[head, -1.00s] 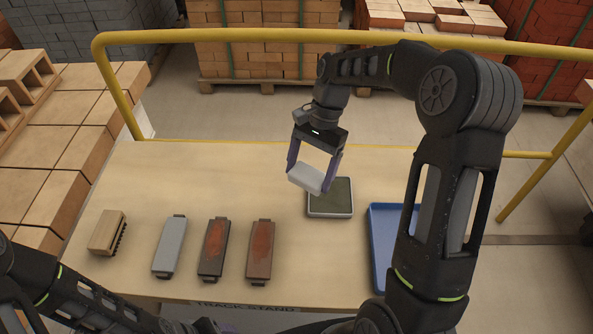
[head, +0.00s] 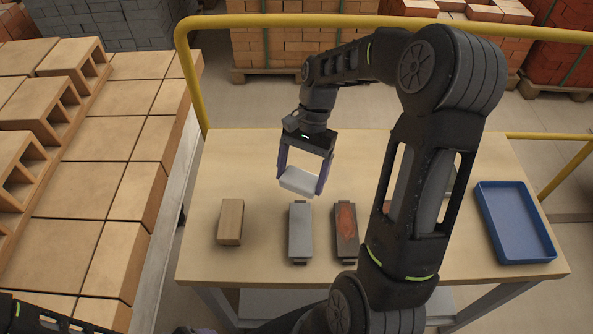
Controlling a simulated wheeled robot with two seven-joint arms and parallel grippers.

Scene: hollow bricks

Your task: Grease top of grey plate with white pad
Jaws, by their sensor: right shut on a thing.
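The grey plate (head: 300,240) lies on the table (head: 255,170), with dark ends and a plain grey top. My right gripper (head: 302,188) is shut on the white pad (head: 299,181), a pale block held between its two purple fingers. The pad hangs over the table just beyond the far end of the plate; it appears apart from the plate.
A wooden block (head: 230,222) lies left of the plate. A dark plate with a red patch (head: 346,222) lies to its right. My right arm hides much of the table beyond. A blue tray (head: 490,218) is at right. Hollow bricks (head: 75,65) stand at far left.

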